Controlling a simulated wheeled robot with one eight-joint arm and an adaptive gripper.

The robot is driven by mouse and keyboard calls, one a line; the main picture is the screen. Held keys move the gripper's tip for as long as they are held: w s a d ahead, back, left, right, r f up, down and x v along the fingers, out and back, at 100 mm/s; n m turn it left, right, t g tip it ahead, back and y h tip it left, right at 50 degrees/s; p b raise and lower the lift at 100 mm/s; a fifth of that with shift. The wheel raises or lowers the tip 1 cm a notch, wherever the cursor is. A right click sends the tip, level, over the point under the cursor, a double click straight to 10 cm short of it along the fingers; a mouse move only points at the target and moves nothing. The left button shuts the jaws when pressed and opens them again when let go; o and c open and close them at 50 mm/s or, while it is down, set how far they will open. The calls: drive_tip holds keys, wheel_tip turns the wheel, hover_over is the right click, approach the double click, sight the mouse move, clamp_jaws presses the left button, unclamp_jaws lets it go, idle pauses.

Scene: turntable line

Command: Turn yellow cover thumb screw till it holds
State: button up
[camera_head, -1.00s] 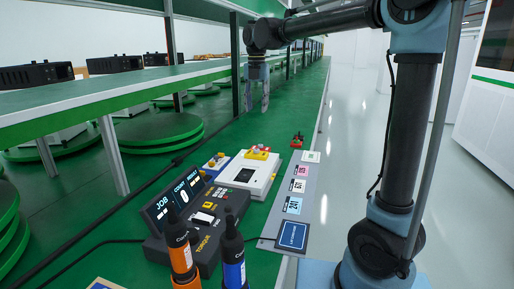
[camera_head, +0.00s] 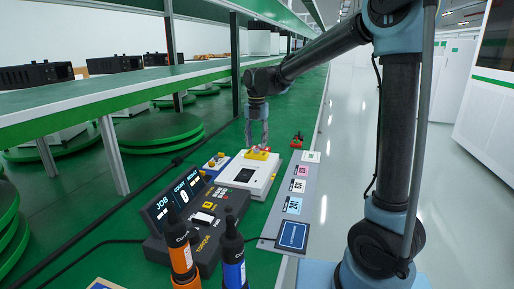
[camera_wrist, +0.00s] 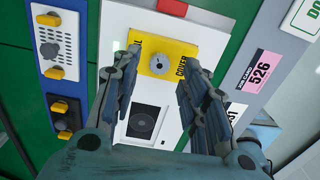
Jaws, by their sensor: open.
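The yellow cover (camera_wrist: 180,50) sits on the far end of a white fixture (camera_wrist: 112,20) and carries a grey knurled thumb screw (camera_wrist: 156,64) in its middle. In the head view the yellow cover (camera_head: 257,155) is small, and its screw is hard to make out. My gripper (camera_wrist: 165,62) is open, with a finger on either side of the screw in the wrist view. In the head view my gripper (camera_head: 257,146) points down just over the cover. I cannot tell whether the fingers touch anything.
A blue fixture (camera_wrist: 83,100) with yellow knobs stands left of the white one. A grey strip with coloured cards (camera_head: 293,205) lies to the right. A red item (camera_head: 297,140) lies beyond the cover.

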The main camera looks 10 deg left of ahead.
sight(257, 151)
drive_tip(key=shift+f, duration=1.35)
